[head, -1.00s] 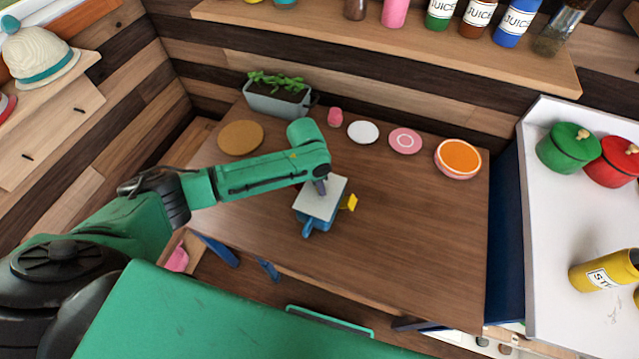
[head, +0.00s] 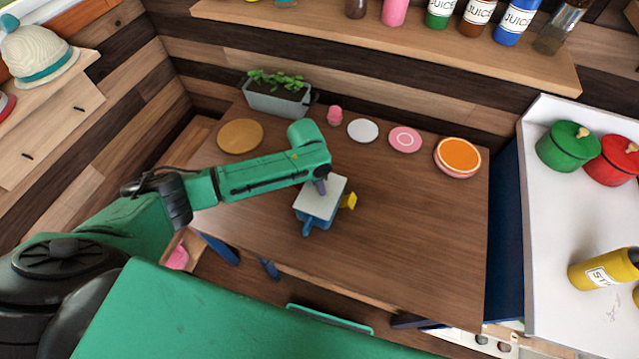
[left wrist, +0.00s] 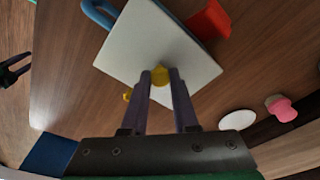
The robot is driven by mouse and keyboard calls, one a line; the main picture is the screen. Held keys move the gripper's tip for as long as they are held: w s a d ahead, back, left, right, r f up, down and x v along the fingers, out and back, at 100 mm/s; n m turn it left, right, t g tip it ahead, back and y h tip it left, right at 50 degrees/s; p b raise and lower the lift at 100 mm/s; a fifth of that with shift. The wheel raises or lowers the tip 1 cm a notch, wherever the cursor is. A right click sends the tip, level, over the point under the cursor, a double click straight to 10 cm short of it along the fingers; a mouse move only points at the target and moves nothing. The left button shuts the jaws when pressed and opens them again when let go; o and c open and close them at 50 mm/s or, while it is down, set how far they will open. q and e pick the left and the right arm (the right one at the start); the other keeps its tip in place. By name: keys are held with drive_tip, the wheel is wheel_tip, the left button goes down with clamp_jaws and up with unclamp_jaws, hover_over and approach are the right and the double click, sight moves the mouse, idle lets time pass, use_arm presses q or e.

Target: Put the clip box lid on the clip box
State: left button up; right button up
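The clip box lid (head: 327,194) is a pale, flat square plate, and its face fills the top middle of the left wrist view (left wrist: 150,40). It lies over the blue clip box (head: 301,217), which it mostly hides; I cannot tell whether it is seated. A blue clip (head: 307,230) and a yellow clip (head: 349,201) stick out from the sides, and a red one (left wrist: 208,20) shows in the left wrist view. My left gripper (left wrist: 160,76) points down with its fingers closed around the lid's yellow knob (left wrist: 160,77). A dark pronged shape (left wrist: 12,72), perhaps my right gripper, is small at the left edge.
At the table's back are a planter (head: 276,99), a brown round mat (head: 240,136), a small pink item (head: 334,115), a white plate (head: 363,131), a pink plate (head: 405,139) and an orange-topped dish (head: 457,157). The table (head: 420,240) is clear right of the box.

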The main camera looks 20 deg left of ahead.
use_arm(q)
drive_tip(key=o, duration=0.5)
drive_tip(key=r, duration=0.4)
drive_tip(key=s+a+r+b, duration=0.1)
drive_tip(key=r, duration=0.9)
drive_tip(key=shift+s+a+r+b, duration=0.15)
drive_tip(key=shift+a+r+b, duration=0.05)
drive_tip(key=shift+a+b, duration=0.15)
